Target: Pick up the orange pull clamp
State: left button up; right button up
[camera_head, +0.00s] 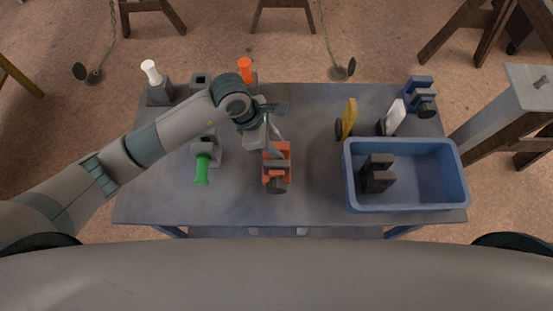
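An orange block-shaped clamp (277,166) with a dark round knob at its front sits near the middle of the bench. A second orange thing, an upright handle (245,70), stands at the back edge, its base partly hidden behind my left arm. I cannot tell from shape alone which one is the pull clamp. My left gripper (275,145) reaches in from the left and points down at the back of the orange block-shaped clamp, very close to it. Whether its fingers touch the clamp, or are open or shut, is too small to tell. My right gripper is not in view.
A green-handled clamp (202,168) lies left of the orange block. A white-handled one (151,73) stands at back left. At right are a yellow-handled piece (349,117), a white-handled piece (395,117), a blue clamp (419,90) and a blue bin (430,207) holding a black piece (377,174).

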pick_arm(q)
grip_shut()
jog(key=shift+r, duration=0.1)
dwell(1.2)
